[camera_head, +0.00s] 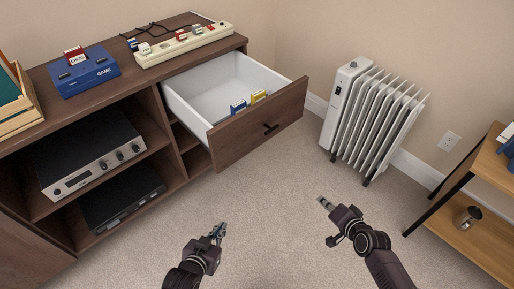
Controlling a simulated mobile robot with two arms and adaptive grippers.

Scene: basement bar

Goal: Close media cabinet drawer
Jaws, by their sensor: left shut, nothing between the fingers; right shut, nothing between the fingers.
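The media cabinet (70,128) is dark wood and stands at the left, with open shelves below its top. A blue item and a yellow item lie in the drawer near the front. My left gripper (218,231) is shut and empty, in front of the cabinet and apart from the drawer front. My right gripper (323,202) is shut and empty, lower right of the drawer front and apart from it.
A white radiator (368,120) stands by the wall right of the drawer. A wooden shelf unit (478,225) is at the right edge. A blue game box (84,72) and a white power strip (183,44) lie on the cabinet top. Carpet between is clear.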

